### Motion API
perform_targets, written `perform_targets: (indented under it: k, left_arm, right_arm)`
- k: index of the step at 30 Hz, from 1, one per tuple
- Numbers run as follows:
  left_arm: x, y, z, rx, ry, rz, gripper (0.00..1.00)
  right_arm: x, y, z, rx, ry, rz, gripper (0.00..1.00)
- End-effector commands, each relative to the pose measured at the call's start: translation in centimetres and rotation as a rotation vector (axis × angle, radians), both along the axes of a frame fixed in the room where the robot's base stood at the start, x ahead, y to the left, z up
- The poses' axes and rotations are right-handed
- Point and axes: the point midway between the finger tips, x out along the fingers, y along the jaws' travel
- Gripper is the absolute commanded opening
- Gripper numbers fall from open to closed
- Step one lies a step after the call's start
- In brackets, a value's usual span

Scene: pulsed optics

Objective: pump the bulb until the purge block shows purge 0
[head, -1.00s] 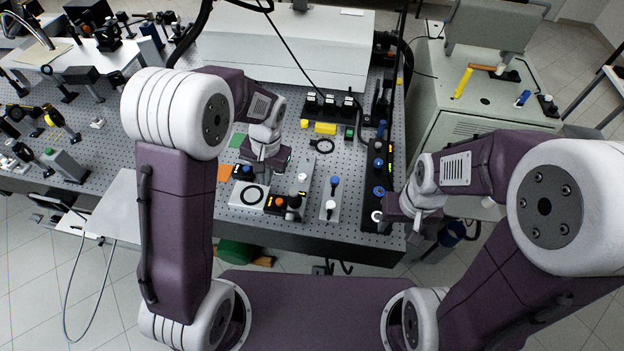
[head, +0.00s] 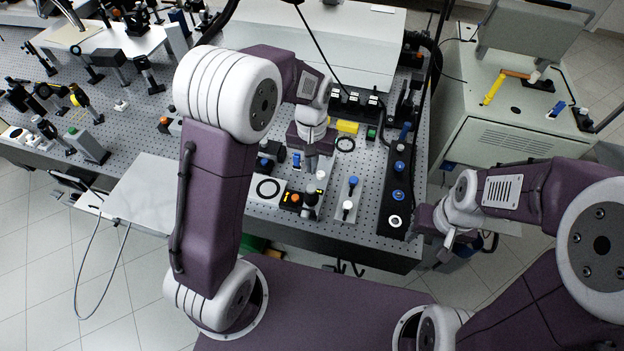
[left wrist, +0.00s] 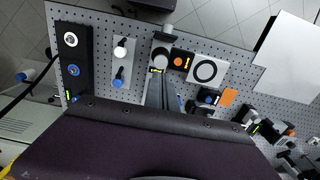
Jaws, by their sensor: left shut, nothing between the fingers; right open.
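A small dark block (head: 291,202) with an orange button and a lit yellow display sits near the table's front edge. Beside it stands a dark rounded knob (head: 311,199), which looks like the bulb; it also shows in the left wrist view (left wrist: 160,56) with a small yellow display at its base. I cannot read either display or tell for sure which is the purge block. My left gripper (head: 312,166) is shut and empty, pointing down just behind the knob; its fingers (left wrist: 164,88) reach toward it in the wrist view. My right gripper (head: 446,246) is open and empty, off the table's right front corner.
A white plate with a black ring (head: 257,191) lies left of the block. A light plate with blue and white knobs (head: 348,199) lies right of it, then a long black panel (head: 390,226). A grey cabinet (head: 490,150) stands right of the table.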

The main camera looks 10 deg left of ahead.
Motion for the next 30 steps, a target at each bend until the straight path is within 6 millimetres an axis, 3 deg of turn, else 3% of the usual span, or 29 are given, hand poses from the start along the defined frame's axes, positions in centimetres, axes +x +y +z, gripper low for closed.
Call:
perform_targets:
  k: [6, 12, 26, 30]
  left_arm:
    - [-0.2, 0.0, -4.5, 0.001, 0.006, 0.0, 0.0]
    - [-0.1, 0.0, -7.3, 0.001, 0.004, 0.0, 0.0]
    - [0.0, 0.0, -8.4, 0.0, 0.0, 0.0, 0.0]
    - [0.0, 0.0, -10.1, 0.0, 0.0, 0.0, 0.0]
  right_arm:
    - [0.0, 0.0, 1.3, 0.0, 0.0, 0.0, 0.48]
    - [0.0, 0.0, 2.4, 0.0, 0.0, 0.0, 0.48]
    - [0.0, 0.0, 2.4, 0.0, 0.0, 0.0, 0.48]
    - [0.0, 0.0, 1.0, 0.0, 0.0, 0.0, 0.48]
